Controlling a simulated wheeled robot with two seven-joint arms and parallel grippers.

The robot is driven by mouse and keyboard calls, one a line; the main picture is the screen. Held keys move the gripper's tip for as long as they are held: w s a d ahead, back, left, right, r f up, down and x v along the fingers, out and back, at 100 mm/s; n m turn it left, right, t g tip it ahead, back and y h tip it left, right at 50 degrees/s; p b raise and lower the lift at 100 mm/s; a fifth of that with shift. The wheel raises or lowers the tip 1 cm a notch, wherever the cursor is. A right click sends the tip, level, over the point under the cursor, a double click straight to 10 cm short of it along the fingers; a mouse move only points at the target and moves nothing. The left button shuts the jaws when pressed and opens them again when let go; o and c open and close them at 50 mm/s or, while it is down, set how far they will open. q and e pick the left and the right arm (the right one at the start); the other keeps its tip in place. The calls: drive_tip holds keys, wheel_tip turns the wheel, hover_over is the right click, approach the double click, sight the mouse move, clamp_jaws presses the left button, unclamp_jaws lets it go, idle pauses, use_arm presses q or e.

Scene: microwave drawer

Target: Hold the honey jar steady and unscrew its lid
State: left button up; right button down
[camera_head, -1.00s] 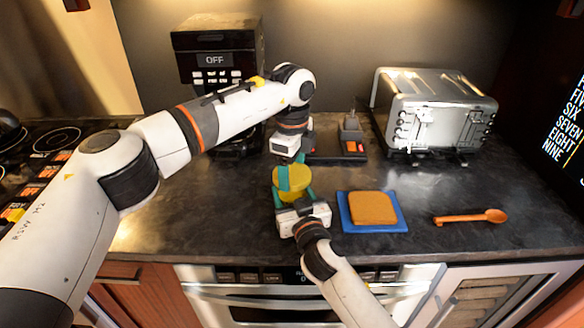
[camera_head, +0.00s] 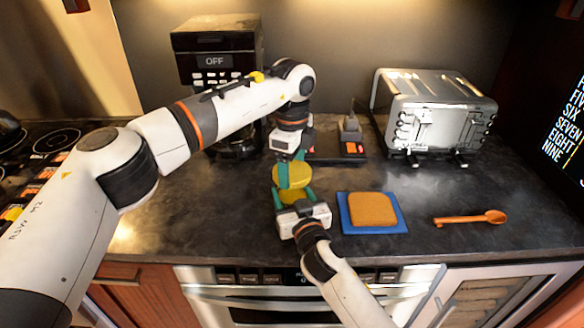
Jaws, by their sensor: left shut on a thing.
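The honey jar (camera_head: 293,193) stands at the counter's front, mostly hidden behind my grippers. Its round yellow lid (camera_head: 299,177) shows above the body. My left gripper (camera_head: 284,172) comes down from above and is shut on the lid. My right gripper (camera_head: 293,196) comes from the front, with one teal finger on each side of the jar's body, and looks shut on it. Whether the lid still touches the jar is too small to tell.
A slice of bread (camera_head: 373,209) lies on a blue board (camera_head: 350,226) right of the jar. An orange spoon (camera_head: 470,218) lies farther right. A silver toaster (camera_head: 432,110) and a coffee maker (camera_head: 217,55) stand behind. Bare counter (camera_head: 200,215) is left of the jar.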

sight(292, 171)
use_arm(q)
drive_tip(key=shift+r, duration=0.6)
use_arm(e)
drive_tip(key=shift+f, duration=0.1)
use_arm(q)
drive_tip(key=shift+r, duration=2)
use_arm(e)
drive_tip(key=shift+c, duration=1.5)
unclamp_jaws()
drive_tip(key=shift+s, duration=0.1)
